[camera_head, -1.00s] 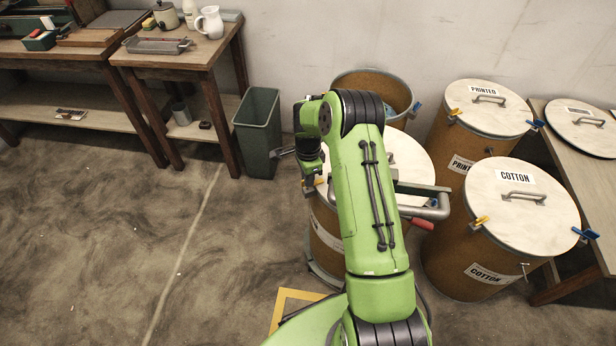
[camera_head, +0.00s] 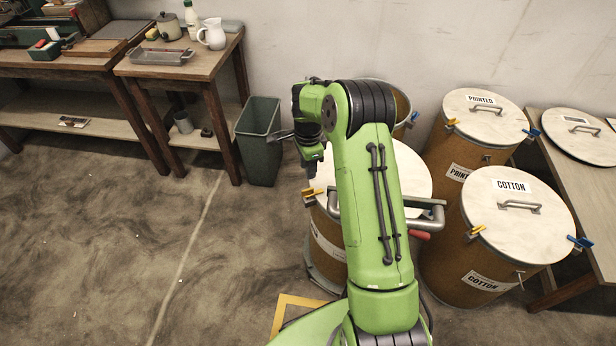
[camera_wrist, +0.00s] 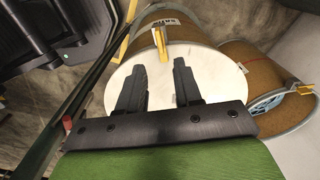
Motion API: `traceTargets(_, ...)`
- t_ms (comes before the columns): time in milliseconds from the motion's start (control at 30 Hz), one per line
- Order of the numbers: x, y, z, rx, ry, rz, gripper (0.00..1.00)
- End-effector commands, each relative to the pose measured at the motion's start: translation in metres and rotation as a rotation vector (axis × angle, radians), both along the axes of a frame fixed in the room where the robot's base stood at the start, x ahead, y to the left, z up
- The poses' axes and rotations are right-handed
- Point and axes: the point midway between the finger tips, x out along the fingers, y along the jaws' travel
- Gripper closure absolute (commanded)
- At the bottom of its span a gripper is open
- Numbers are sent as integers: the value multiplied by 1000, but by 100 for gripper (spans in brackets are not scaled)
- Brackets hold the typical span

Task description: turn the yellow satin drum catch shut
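The drum in front of me has a pale round lid (camera_head: 408,180) and a brown body (camera_head: 325,228). In the wrist view a label (camera_wrist: 165,21) on its side is too small to read surely. A yellow catch (camera_head: 313,195) sits on the lid's left rim. In the wrist view the catch (camera_wrist: 160,42) lies across the rim, just beyond my fingertips. My gripper (camera_wrist: 158,66) is open and empty, its two black fingers apart over the lid. In the head view my gripper (camera_head: 311,172) points down just above the catch. My arm hides part of the lid.
Drums labelled PRINTED (camera_head: 468,135) and COTTON (camera_head: 470,258) stand at right with lids on. An open drum (camera_head: 400,100) stands behind my arm. A green bin (camera_head: 259,140) and a wooden table (camera_head: 180,62) are at left. The floor at left is clear.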

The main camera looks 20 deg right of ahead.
Motion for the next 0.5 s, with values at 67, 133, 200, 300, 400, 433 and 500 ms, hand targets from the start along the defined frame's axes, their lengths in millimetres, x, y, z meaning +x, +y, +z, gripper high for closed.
traceTargets(67,0,0,26,-1,-3,0,66)
traceTargets(133,0,0,40,-1,-2,-1,66)
traceTargets(200,0,0,50,-1,-2,-1,66)
traceTargets(300,0,0,58,0,0,-1,66)
traceTargets(400,0,0,59,0,1,0,66)
traceTargets(433,0,0,58,0,1,0,66)
traceTargets(500,0,0,58,0,1,0,66)
